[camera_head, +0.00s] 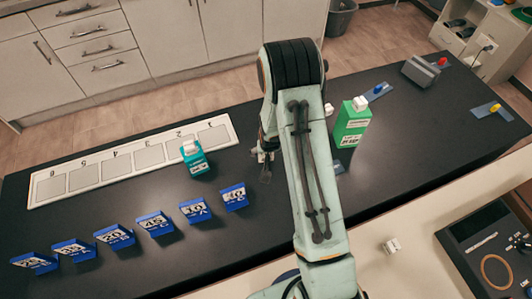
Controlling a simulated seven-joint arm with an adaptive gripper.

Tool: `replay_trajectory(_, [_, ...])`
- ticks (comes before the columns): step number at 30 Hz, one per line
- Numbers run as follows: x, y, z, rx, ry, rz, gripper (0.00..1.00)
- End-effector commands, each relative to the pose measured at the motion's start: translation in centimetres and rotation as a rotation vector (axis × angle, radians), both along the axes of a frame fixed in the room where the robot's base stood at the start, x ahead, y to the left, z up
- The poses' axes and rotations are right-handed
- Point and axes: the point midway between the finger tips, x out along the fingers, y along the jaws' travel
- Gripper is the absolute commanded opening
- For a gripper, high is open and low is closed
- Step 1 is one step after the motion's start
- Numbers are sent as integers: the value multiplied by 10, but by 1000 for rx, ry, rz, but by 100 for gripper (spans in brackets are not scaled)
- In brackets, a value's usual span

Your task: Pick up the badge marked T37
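Several blue blocks with white labels stand in a slanting row along the front left of the black table, from the far-left block (35,263) to the rightmost block (234,197). Their labels are small and turned, and I cannot make out T37 on any of them. A teal box (194,158) with a white top stands behind the row; its label is too small to read. My gripper (264,172) is above the table, to the right of the teal box and apart from the blocks. It is small and partly hidden by my arm, so its finger opening is unclear.
A white strip with numbered grey squares (116,163) lies behind the blocks. A green carton (351,122) stands right of my arm. A dark tray (467,243) is at lower right.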

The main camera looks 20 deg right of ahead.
Motion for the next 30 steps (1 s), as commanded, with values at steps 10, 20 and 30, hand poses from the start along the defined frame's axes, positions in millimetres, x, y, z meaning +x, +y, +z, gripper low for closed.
replay_trajectory(10, [0,0,0,0,1,0,21])
replay_trajectory(20, [0,0,17,0,-2,0,21])
replay_trajectory(30, [0,0,86,0,-4,1,21])
